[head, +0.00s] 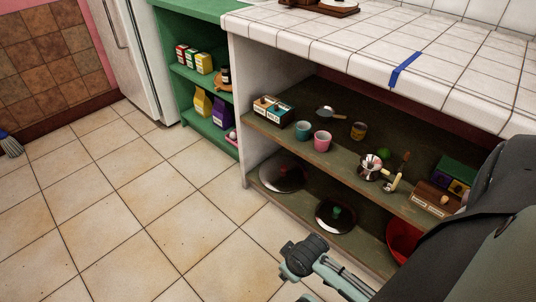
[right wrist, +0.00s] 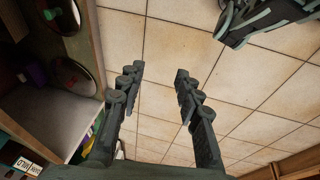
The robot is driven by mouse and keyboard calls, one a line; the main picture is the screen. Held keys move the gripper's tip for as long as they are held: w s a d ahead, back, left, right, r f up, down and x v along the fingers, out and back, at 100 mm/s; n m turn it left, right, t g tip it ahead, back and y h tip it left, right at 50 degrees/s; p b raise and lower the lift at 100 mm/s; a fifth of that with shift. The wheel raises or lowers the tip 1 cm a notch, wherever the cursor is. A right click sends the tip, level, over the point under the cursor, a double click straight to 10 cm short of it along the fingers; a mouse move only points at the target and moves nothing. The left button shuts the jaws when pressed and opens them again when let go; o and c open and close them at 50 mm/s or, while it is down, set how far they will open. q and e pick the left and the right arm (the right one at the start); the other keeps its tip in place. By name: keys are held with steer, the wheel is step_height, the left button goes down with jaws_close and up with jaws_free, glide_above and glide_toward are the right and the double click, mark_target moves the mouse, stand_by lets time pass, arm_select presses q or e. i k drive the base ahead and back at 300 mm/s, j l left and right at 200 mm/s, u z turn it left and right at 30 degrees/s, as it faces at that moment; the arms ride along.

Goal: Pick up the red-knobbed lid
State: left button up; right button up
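A large dark, shiny lid (head: 293,184) lies at the left end of the lower shelf in the head view; its knob is small and dark reddish. A second lid (head: 328,224) with a green knob lies to its right. Both show at the left of the right wrist view, the large lid (right wrist: 76,84) below the other (right wrist: 64,22). My right gripper (right wrist: 154,73) is open and empty over the floor, beside the shelf front. It appears low in the head view (head: 287,268). My left gripper (right wrist: 226,28) is partly visible at the wrist view's top right; its opening is unclear.
The shelf above the lids (head: 355,167) holds mugs, a box and other small items. A red bowl (head: 402,241) stands right of the lids. The white side panel (head: 241,110) bounds the left end. The tiled floor (head: 170,215) in front is clear.

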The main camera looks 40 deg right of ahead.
mark_target(279, 173)
steer(key=i+z, duration=0.35)
steer(key=i+j+z, duration=0.65)
steer(key=i, duration=0.15)
steer(key=i+j+z, duration=0.2)
steer(key=z, duration=0.15)
steer(key=i+j+z, duration=0.2)
steer(key=z, duration=0.15)
steer(key=i+j+z, duration=0.15)
steer(key=j+z, duration=0.25)
